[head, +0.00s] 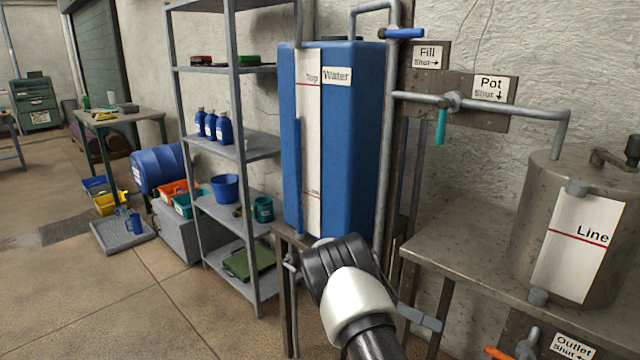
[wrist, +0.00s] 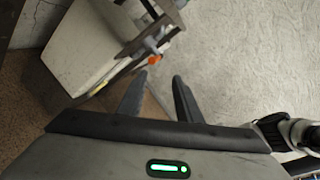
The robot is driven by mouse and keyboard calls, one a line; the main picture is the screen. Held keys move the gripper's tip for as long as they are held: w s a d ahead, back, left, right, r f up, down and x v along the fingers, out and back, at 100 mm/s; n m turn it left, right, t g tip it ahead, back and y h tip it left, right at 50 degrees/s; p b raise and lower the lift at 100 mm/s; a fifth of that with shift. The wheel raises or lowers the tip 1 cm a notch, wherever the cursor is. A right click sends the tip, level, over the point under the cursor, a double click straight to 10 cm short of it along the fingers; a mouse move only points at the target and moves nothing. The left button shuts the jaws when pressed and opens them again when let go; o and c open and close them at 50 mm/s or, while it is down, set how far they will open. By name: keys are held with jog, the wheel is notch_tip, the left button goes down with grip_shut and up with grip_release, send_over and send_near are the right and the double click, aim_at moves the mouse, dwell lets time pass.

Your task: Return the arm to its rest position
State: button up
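My arm, black and white, comes up from the bottom of the head view, in front of the stand under the blue water tank (head: 365,150). My gripper (wrist: 160,76) shows in the wrist view, with its two dark fingers apart and nothing between them. The head view does not clearly show its fingers. An orange valve handle (wrist: 154,60) shows just beyond the fingertips in the wrist view, apart from them as far as I can tell. An orange handle (head: 497,352) also shows at the bottom of the head view, beside the Outlet sign (head: 574,348).
The metal bench (head: 455,245) bears a grey pot (head: 545,190) at right. Pipes with a blue Fill handle (head: 404,33) and a teal Pot handle (head: 441,127) run along the wall. A shelf rack (head: 238,150) stands left of the tank. The floor (head: 130,300) at front left is clear.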

jog(key=s+a+r+m+t+y, duration=0.1)
jog(key=s+r+m+t+y, duration=0.3)
jog(key=r, duration=0.3)
jog(key=s+a+r+m+t+y, duration=0.1)
jog(key=s+r+m+y, duration=0.4)
jog(key=r, duration=0.2)
jog(key=s+a+r+m+t+y, duration=0.25)
jog(key=s+a+m+t, duration=0.2)
jog(key=s, duration=0.25)
jog(key=s+a+r+m+t+y, duration=0.2)
jog(key=s+a+r+m+t, duration=0.2)
jog(key=s+m+t, duration=0.15)
notch_tip(320, 180, up, 23)
jog(key=s+m+p, duration=0.1)
jog(key=p, duration=2.2)
jog(key=shift+a, duration=0.15)
